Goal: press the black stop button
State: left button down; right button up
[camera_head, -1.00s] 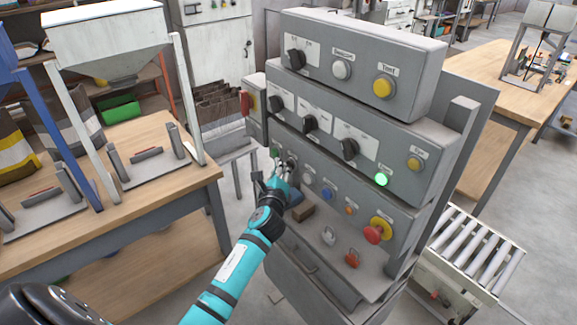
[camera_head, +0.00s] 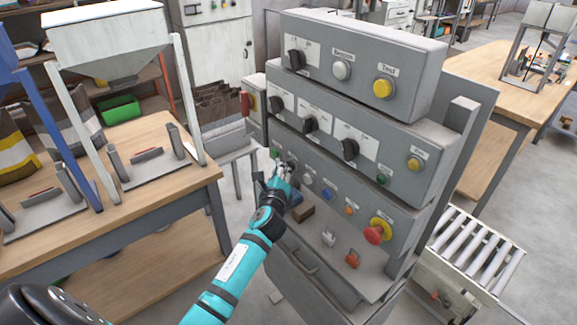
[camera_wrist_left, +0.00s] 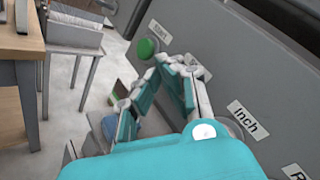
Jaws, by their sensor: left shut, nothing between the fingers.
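My left gripper (camera_head: 284,168) is shut and empty, with its fingertips at the lower row of the grey control panel (camera_head: 360,190). In the left wrist view the fingertips (camera_wrist_left: 172,64) are over the spot just right of the green start button (camera_wrist_left: 148,48), in front of a partly covered label. The black stop button is hidden behind the fingers there, and I cannot make it out clearly in the head view. Whether the fingertips touch it cannot be told. My right gripper is not in view.
Right of my gripper are a white inch button (camera_head: 307,180), a blue button (camera_head: 327,194), an orange button (camera_head: 350,210) and a red mushroom button (camera_head: 375,233). A wooden table (camera_head: 120,215) stands at left and a roller conveyor (camera_head: 480,250) at right.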

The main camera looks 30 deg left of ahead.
pick_arm(q)
jog(key=shift+s+a, duration=0.25)
jog(key=shift+s, duration=0.3)
jog(key=s+a+p, duration=0.2)
jog(key=s, duration=0.3)
jog(key=shift+s+a, duration=0.15)
jog(key=shift+s, duration=0.15)
dwell(0.3)
